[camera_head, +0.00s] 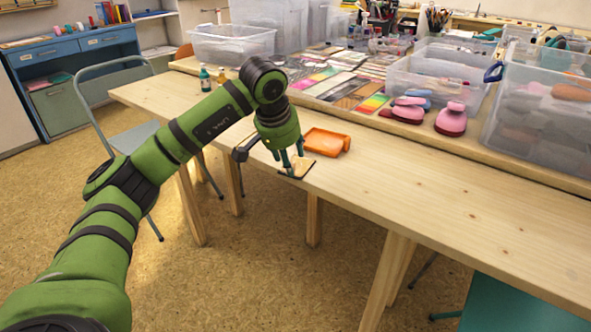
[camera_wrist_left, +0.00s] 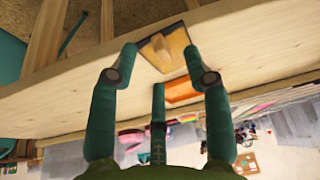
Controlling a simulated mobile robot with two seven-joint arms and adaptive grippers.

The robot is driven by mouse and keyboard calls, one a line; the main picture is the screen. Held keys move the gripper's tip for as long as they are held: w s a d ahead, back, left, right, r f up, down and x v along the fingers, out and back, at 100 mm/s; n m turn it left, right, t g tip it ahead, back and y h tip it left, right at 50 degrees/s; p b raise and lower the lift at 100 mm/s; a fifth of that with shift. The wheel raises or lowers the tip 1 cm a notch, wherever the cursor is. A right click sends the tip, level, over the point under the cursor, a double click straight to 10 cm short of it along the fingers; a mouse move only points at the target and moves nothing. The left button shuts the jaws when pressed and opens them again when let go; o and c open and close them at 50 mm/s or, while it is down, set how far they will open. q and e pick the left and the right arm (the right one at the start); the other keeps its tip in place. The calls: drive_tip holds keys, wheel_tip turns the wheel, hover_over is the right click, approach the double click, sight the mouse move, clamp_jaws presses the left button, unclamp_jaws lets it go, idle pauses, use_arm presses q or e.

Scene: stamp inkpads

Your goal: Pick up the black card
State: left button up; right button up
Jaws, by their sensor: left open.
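A small flat square card (camera_head: 303,168) with a tan face and dark edges lies at the front edge of the table under my left gripper (camera_head: 290,164). In the left wrist view, the card (camera_wrist_left: 172,44) has a dark border and a paler tan patch in its middle. My left gripper (camera_wrist_left: 161,62) is open, its fingers spread on both sides of the card with nothing held between them. I cannot tell whether the fingertips touch the card or table. Part of the card is hidden behind the fingers in the head view. My right gripper is not in view.
An orange tray (camera_head: 327,142) lies just behind the card. Small bottles (camera_head: 205,78) stand at the table's left. Clear bins (camera_head: 436,78), pink stampers (camera_head: 451,118) and colored sheets (camera_head: 352,92) fill the back table. The front table (camera_head: 450,205) is bare to the right.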

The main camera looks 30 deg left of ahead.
sight(297, 163)
use_arm(q)
drive_tip(key=x, duration=0.3)
drive_tip(key=shift+f, duration=0.2)
drive_tip(key=c, duration=0.9)
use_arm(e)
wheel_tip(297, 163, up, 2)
use_arm(q)
drive_tip(key=shift+r, duration=0.1)
drive_tip(key=shift+c, duration=0.4)
